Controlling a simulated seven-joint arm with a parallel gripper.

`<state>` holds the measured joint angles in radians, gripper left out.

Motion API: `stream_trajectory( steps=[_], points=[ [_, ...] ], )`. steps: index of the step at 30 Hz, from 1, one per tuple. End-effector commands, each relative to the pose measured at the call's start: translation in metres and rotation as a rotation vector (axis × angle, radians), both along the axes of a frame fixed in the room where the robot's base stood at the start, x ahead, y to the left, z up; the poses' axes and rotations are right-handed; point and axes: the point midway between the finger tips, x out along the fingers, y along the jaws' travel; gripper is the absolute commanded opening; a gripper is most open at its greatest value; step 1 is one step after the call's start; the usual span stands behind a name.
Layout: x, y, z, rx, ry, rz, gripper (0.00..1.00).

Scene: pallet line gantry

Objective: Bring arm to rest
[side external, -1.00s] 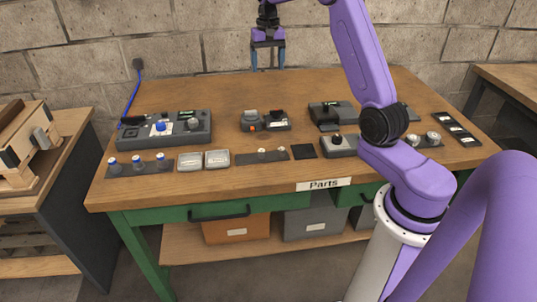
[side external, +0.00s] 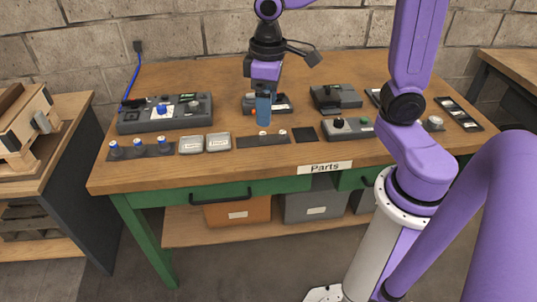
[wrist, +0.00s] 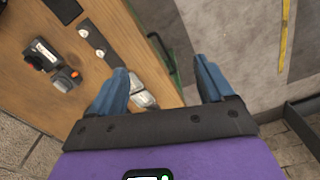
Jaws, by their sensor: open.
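My gripper (side external: 263,118) hangs over the middle of the workbench (side external: 190,85) in the side external view, fingers pointing down. It is seen nearly edge-on there, and partly hides the small grey device (side external: 284,104) behind it. In the wrist view the two blue fingers of my gripper (wrist: 160,70) are spread apart with nothing between them. The bench's front edge and a drawer handle show beyond and between the fingers. How high the fingertips are above the bench top is hard to tell.
A grey control box (side external: 165,113) stands at the left. Two pale lidded boxes (side external: 204,143), a strip with blue-topped parts (side external: 140,150) and a dark strip with small parts (side external: 262,140) line the front. A dark device (side external: 335,97) stands right of my gripper. The bench's back left is clear.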

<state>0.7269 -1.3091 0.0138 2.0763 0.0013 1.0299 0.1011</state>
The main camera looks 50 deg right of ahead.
Motion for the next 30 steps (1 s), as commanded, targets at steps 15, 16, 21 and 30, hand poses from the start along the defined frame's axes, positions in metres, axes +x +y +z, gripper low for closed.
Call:
stream_trajectory(
  steps=[15,16,21,30],
  points=[
    [-0.155,-0.006,-0.026,0.004,-0.008,0.548,0.81],
    [-0.159,-0.008,-0.027,0.005,-0.007,0.565,0.81],
    [-0.171,-0.013,-0.031,0.005,-0.008,0.616,0.81],
    [-0.171,-0.013,-0.031,0.005,-0.008,0.617,0.81]
  ],
)
